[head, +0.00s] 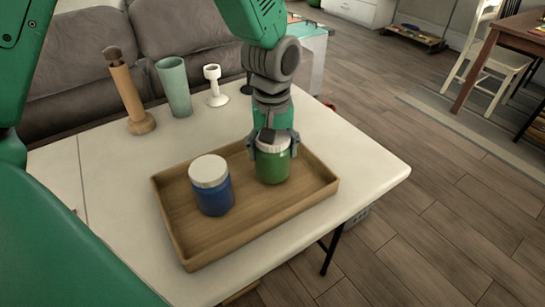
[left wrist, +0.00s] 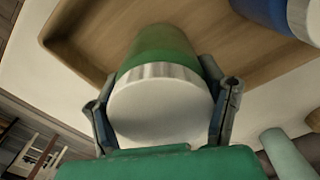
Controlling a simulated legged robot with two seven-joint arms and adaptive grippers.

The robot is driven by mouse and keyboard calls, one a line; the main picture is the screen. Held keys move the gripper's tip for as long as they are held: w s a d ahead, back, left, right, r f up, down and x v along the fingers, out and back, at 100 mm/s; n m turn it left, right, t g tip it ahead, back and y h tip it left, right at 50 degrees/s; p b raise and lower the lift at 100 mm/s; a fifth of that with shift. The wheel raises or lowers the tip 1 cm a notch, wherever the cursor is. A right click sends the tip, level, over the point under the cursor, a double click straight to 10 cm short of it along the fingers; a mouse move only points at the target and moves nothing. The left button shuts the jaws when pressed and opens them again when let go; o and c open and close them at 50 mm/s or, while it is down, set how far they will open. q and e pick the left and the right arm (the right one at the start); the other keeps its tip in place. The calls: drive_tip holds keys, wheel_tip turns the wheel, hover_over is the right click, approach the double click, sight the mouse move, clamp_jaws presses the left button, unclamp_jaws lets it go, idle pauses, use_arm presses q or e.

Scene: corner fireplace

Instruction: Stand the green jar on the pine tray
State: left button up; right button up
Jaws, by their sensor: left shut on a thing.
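The green jar (head: 272,165) with a white lid is upright over the right part of the pine tray (head: 240,236). My left gripper (head: 271,150) comes from above and is shut on the jar near its lid. In the left wrist view the jar (left wrist: 160,50) sits between the two fingers of the gripper (left wrist: 163,110), its white lid facing the camera. I cannot tell whether its base touches the tray floor. My right gripper is not in view.
A blue jar (head: 213,194) with a white lid stands in the tray's left part. A wooden mill (head: 130,92), a green cup (head: 174,86) and a white candle holder (head: 215,86) stand behind on the white table (head: 115,182). A grey sofa (head: 165,39) is behind.

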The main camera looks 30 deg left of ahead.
use_arm(q)
drive_tip(key=shift+f, duration=0.9)
drive_tip(key=shift+a+f, duration=0.2)
drive_tip(key=shift+f, duration=0.05)
drive_tip(key=shift+a, duration=0.15)
drive_tip(key=o, duration=1.4)
drive_tip(key=shift+a, duration=0.15)
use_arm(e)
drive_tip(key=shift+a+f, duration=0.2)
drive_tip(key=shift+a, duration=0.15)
use_arm(q)
drive_tip(key=shift+d+r, duration=0.1)
drive_tip(key=shift+d, duration=0.1)
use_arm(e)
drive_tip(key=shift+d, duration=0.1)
use_arm(q)
drive_tip(key=shift+d+r, duration=0.1)
drive_tip(key=shift+r, duration=0.45)
drive_tip(key=r+p, duration=0.1)
drive_tip(key=r, duration=0.3)
drive_tip(key=r+p, duration=0.2)
drive_tip(key=r, duration=0.3)
drive_tip(key=shift+a+r, duration=0.2)
drive_tip(key=shift+r, duration=0.05)
drive_tip(key=shift+d+r, duration=0.1)
drive_tip(key=shift+r, duration=0.65)
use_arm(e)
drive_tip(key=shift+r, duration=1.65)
